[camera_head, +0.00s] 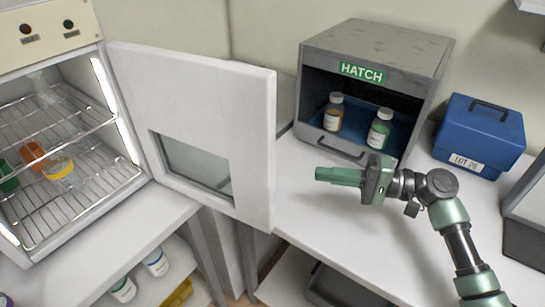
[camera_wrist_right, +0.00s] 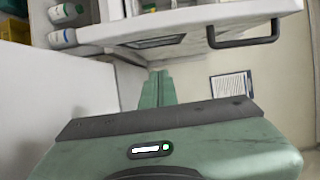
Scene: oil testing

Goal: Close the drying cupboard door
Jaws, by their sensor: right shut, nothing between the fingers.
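The drying cupboard (camera_head: 60,120) stands at the left with its white door (camera_head: 195,95) swung wide open towards the right. The door has a small window (camera_head: 192,165); no handle shows on the face seen in the head view. In the right wrist view the door (camera_wrist_right: 190,20) spans the top, with a dark bar handle (camera_wrist_right: 245,38). My right gripper (camera_head: 318,174) is to the right of the door's free edge, apart from it, fingers pointing left. Its fingers (camera_wrist_right: 158,76) are together and empty. My left gripper is not in view.
Wire shelves (camera_head: 70,190) hold several coloured items in the cupboard. A grey hatch box (camera_head: 425,70) with two bottles stands behind my right gripper. A blue case (camera_head: 480,130) stands at the right. Bottles (camera_head: 155,262) stand on a lower shelf. Bare bench top (camera_head: 310,215) lies near the gripper.

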